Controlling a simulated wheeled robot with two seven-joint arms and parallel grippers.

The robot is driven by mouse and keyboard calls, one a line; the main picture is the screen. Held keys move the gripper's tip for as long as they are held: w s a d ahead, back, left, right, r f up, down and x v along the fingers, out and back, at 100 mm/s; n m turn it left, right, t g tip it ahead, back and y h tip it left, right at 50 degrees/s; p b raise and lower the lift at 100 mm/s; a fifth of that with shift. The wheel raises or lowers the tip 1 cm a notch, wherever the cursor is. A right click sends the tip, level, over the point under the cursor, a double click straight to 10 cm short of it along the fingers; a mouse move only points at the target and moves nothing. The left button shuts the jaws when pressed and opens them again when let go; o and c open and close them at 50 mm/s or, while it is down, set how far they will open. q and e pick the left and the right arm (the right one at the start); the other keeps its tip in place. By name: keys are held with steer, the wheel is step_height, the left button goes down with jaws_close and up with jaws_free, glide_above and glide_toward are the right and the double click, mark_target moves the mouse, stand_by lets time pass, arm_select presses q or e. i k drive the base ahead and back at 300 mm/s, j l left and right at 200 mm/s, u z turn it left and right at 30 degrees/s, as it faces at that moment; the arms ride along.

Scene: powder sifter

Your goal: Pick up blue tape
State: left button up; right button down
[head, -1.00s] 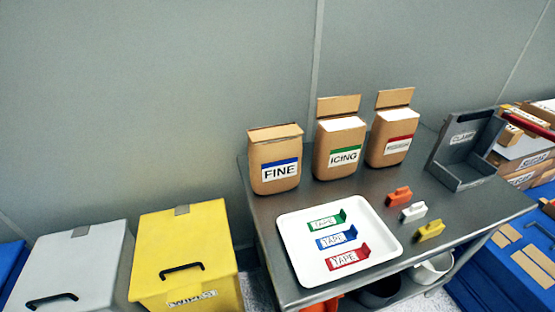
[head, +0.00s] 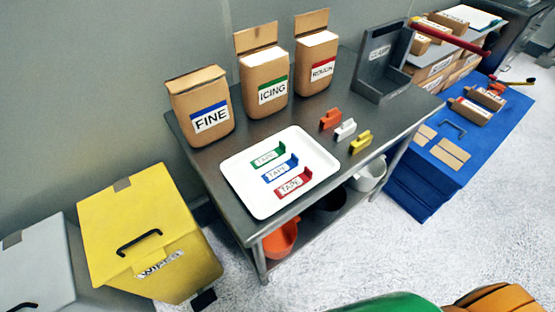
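The blue tape (head: 280,169) lies on a white tray (head: 238,191) on the metal table. It sits between the green tape (head: 267,156) above it and the red tape (head: 294,184) below it. Each tape piece has a white label reading TAPE and a short upright tab at its right end. Neither of my grippers is in the head view.
Bags marked FINE (head: 205,106), ICING (head: 264,74) and a third bag (head: 315,55) stand along the table's back. Orange, white and yellow clips (head: 360,142) lie right of the tray. A grey clamp holder (head: 376,62) stands at the right. Bins stand left.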

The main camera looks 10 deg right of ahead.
mark_target(269, 176)
steer(key=l+u, duration=0.1)
steer(key=l, duration=0.75)
steer(key=k+l+u, duration=0.1)
steer(key=l, duration=0.7)
